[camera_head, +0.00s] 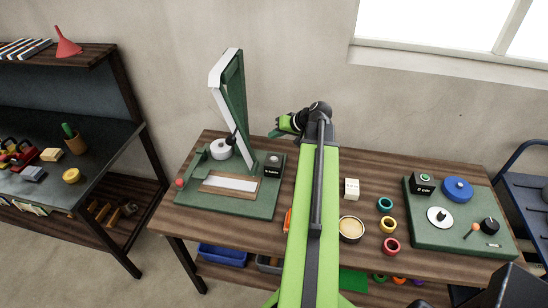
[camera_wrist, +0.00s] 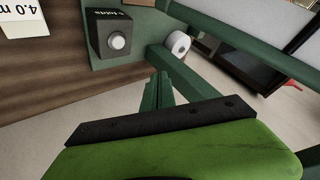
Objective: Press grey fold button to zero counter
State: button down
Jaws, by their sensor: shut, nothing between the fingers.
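The grey fold button (camera_head: 275,160) sits on a small black box (camera_head: 272,171) at the right side of the green folding base (camera_head: 255,207). The wrist view shows the round pale button (camera_wrist: 117,40) on its black box (camera_wrist: 101,30), with lettering too small to read surely. My gripper (camera_head: 273,134) is shut and empty, above and behind the box in the head view. In the wrist view its fingers (camera_wrist: 157,90) are together, below and right of the button and apart from it.
A tall hinged frame (camera_head: 217,72) stands upright on the base, near my gripper. A white roll (camera_head: 221,149) and a board with a pale strip (camera_head: 231,183) lie left of the button box. Coloured rings (camera_head: 388,225) and a second green base (camera_head: 460,238) are to the right.

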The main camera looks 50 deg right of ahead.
jog(key=shift+d, duration=0.1)
jog(key=b, duration=0.8)
send_over(276, 159)
notch_tip(276, 159, down, 8)
jog(key=shift+s+r, duration=0.1)
jog(key=shift+f+b, duration=0.4)
jog(key=shift+f, duration=0.15)
dwell(0.9)
jog(key=shift+f+b, duration=0.45)
jog(key=shift+f+b, duration=0.45)
dwell(0.5)
jog(key=shift+r, duration=0.1)
jog(key=shift+r+p, duration=0.8)
jog(key=shift+p, duration=0.1)
